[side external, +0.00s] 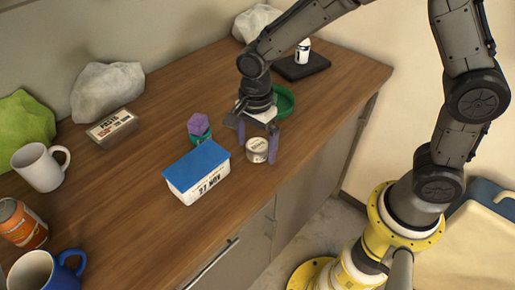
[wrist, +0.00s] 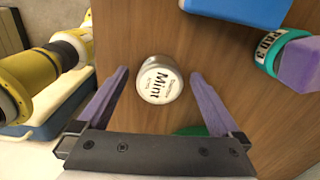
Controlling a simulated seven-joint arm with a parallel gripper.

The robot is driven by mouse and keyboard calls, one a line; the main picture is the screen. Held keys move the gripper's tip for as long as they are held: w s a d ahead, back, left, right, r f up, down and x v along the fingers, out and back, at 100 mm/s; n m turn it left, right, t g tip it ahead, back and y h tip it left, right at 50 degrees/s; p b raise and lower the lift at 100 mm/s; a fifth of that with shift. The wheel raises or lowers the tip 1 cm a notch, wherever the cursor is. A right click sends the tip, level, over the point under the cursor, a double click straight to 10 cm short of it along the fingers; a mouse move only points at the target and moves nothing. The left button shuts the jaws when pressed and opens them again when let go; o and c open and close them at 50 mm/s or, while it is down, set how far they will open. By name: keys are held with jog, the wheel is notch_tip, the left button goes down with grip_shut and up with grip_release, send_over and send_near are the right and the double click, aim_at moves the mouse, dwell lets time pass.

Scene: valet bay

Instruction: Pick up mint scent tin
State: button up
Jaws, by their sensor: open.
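No contact with the tin is visible.
A white box with a blue lid (side external: 197,168) stands close left of the tin. A teal tin with a purple block (side external: 199,126) is behind that box. A green dish (side external: 284,101) lies behind my gripper. The counter's front edge is near, to the right.

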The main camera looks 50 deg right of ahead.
jog(key=shift+f, duration=0.3)
jog(key=c, duration=1.4)
jog(key=shift+r, duration=0.1)
